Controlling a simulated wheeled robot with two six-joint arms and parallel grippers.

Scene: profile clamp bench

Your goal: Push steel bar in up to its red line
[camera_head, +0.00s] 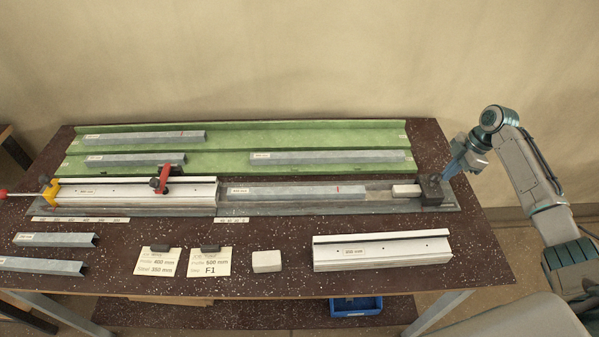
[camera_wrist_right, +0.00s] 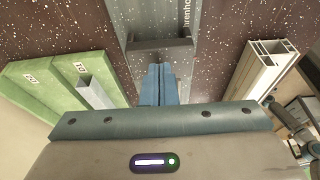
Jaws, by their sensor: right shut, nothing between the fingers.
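The steel bar (camera_head: 290,191), grey with a red line near its right end, lies in the bench channel. Its left end meets the right end of the clamped white profile (camera_head: 140,194); the red line is well outside the profile. A pale block (camera_head: 405,190) and a dark end block (camera_head: 430,188) stand to the bar's right, with a gap between. My right gripper (camera_head: 451,170) is shut and empty, just right of the dark block and apart from the bar. Its blue fingers (camera_wrist_right: 159,84) show together in the right wrist view. My left gripper is not in view.
A red-handled clamp (camera_head: 160,180) and a yellow end clamp (camera_head: 50,190) are on the profile. Green trays (camera_head: 230,144) with steel bars lie behind. In front are loose bars, two cards, a pale block (camera_head: 266,261) and another white profile (camera_head: 380,251).

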